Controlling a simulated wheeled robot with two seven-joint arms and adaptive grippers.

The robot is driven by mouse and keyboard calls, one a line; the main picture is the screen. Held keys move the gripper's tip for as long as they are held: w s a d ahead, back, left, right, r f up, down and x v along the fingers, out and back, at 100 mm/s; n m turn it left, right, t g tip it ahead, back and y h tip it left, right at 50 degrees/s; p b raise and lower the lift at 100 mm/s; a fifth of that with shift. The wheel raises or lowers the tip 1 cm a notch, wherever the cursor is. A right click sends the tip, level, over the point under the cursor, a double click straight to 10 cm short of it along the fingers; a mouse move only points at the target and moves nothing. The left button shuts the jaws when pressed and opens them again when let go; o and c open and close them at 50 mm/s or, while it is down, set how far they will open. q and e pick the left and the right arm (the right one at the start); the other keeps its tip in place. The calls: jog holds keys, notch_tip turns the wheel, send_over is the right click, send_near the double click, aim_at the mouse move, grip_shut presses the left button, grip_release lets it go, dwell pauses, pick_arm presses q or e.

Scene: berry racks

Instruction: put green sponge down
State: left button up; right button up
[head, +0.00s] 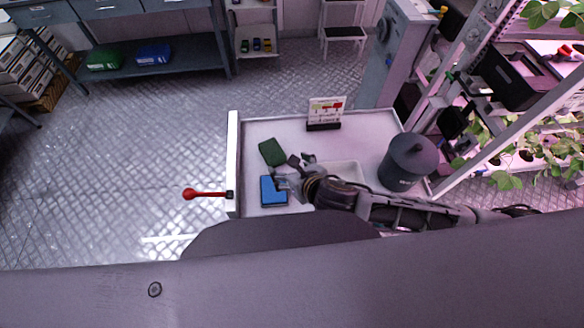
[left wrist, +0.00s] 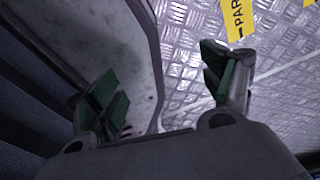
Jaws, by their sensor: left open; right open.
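The green sponge (head: 272,152) lies on the white cart top (head: 365,122), near its left side in the head view. My right gripper (head: 291,171) is open just to the right of and below the sponge in the picture, with its fingers pointing left. No sponge shows between its fingers. A blue sponge or box (head: 273,191) lies on the cart just below the green sponge, close to the lower finger. My left gripper (left wrist: 165,95) shows in the left wrist view, open and empty above the patterned floor. It does not show in the head view.
A dark lidded pot (head: 408,162) stands at the right of the cart top. A small sign stand (head: 324,113) is at the back. A red-knobbed handle (head: 205,194) sticks out left. Plant racks (head: 520,125) stand at right. The floor at left is clear.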

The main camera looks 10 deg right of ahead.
pick_arm(q)
jog(key=shift+s+d, duration=0.1)
jog(key=shift+d, duration=0.15)
jog(key=shift+d, duration=0.1)
jog(key=shift+a, duration=0.25)
